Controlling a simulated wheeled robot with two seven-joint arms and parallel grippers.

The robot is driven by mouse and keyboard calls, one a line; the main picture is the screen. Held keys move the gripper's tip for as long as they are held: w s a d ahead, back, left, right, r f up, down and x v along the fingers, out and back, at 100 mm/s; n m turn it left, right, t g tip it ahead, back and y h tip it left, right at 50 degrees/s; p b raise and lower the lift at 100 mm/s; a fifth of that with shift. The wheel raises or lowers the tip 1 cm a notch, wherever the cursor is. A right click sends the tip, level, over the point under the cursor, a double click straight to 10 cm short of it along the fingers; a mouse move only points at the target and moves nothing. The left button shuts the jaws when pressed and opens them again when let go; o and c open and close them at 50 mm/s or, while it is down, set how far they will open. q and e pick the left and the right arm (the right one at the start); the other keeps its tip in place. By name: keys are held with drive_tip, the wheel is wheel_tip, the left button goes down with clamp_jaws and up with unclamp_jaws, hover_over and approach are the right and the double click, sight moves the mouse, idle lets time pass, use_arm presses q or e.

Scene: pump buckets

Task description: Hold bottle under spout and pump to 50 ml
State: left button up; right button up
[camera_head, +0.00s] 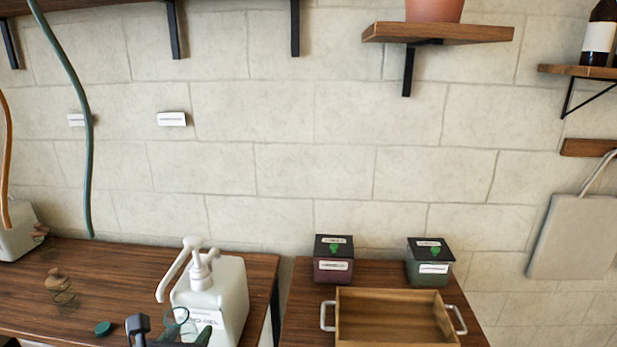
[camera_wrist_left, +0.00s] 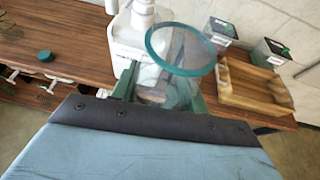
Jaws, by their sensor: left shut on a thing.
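A white pump bucket (camera_head: 228,295) with a front label stands at the right end of the left table. Its pump spout (camera_head: 168,277) points left and down. It is partly seen in the left wrist view (camera_wrist_left: 128,40). My left gripper (camera_head: 163,338) is at the bottom edge of the head view, in front of the bucket. It is shut on a clear bottle (camera_wrist_left: 172,80) with a teal rim and open mouth. The bottle's upper part (camera_head: 182,316) shows in the head view, below and slightly right of the spout tip. Any liquid level cannot be read. My right gripper is not in view.
A teal cap (camera_head: 103,328) and a blurry clear object with a brown top (camera_head: 60,284) are on the left table. The right table holds a wooden tray (camera_head: 393,294) with handles, a maroon box (camera_head: 333,265) and a green box (camera_head: 430,268). Hoses hang at left.

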use_arm(q)
drive_tip(key=shift+s+d+r+b, duration=0.25)
drive_tip(key=shift+s+r, duration=0.2)
drive_tip(key=shift+s, duration=0.35)
drive_tip(key=shift+s+d+r+b, duration=0.2)
drive_tip(key=shift+s+r, duration=0.25)
drive_tip(key=shift+s, duration=0.35)
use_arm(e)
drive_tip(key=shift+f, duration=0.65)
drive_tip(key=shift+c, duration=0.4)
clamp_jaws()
use_arm(q)
drive_tip(key=shift+w+d, duration=0.1)
